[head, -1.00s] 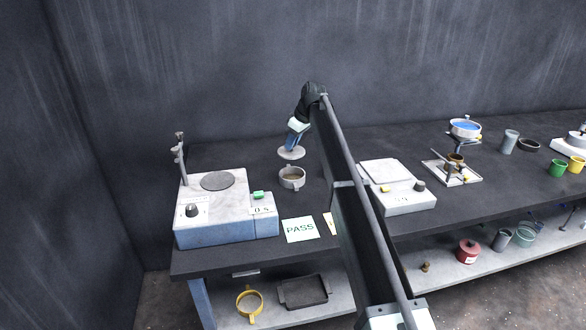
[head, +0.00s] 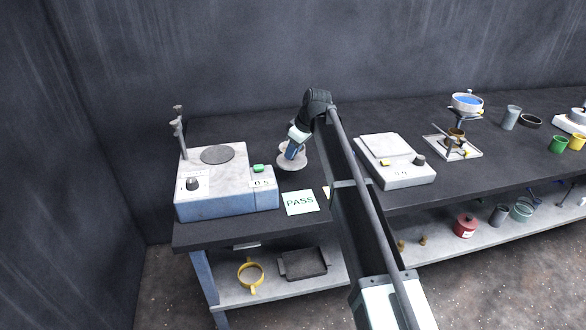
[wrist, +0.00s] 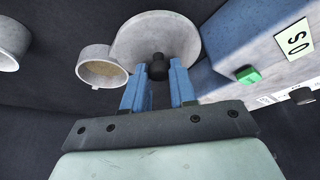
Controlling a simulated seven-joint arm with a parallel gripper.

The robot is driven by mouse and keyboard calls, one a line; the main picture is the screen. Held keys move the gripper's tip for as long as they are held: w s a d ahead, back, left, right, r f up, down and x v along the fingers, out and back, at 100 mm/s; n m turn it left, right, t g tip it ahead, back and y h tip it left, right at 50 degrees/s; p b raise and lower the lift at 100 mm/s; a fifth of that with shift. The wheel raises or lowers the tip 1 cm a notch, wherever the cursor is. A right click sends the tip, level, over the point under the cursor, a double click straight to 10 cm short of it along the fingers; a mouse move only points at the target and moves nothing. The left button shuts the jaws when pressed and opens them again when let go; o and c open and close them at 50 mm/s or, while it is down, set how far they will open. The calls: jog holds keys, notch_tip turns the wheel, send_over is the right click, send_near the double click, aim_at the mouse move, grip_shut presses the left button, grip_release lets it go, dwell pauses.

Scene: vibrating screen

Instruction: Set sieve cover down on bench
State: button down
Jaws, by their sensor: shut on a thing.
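The sieve cover (wrist: 148,28) is a round, pale grey disc with a black knob (wrist: 157,67). My gripper (wrist: 159,72) is shut on the knob, one blue finger on each side. In the head view, my gripper (head: 292,153) and the cover (head: 287,165) are low over the bench (head: 240,133), between the shaker and the scale. I cannot tell whether the cover touches the bench. A small round pale sieve pan (wrist: 102,72) is left of the cover in the wrist view; in the head view it is mostly hidden behind cover and gripper.
The shaker unit (head: 210,202) with its green button (head: 258,168) is close on the left. A PASS card (head: 300,203) lies at the front edge. A scale (head: 405,175) is right of my arm. Another pale cylinder (wrist: 10,50) is at the wrist view's left edge.

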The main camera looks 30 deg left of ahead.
aim_at(296, 161)
jog(key=shift+f, duration=3.2)
jog(key=c, duration=0.9)
grip_release()
jog(key=shift+f, duration=0.15)
jog(key=v, duration=1.2)
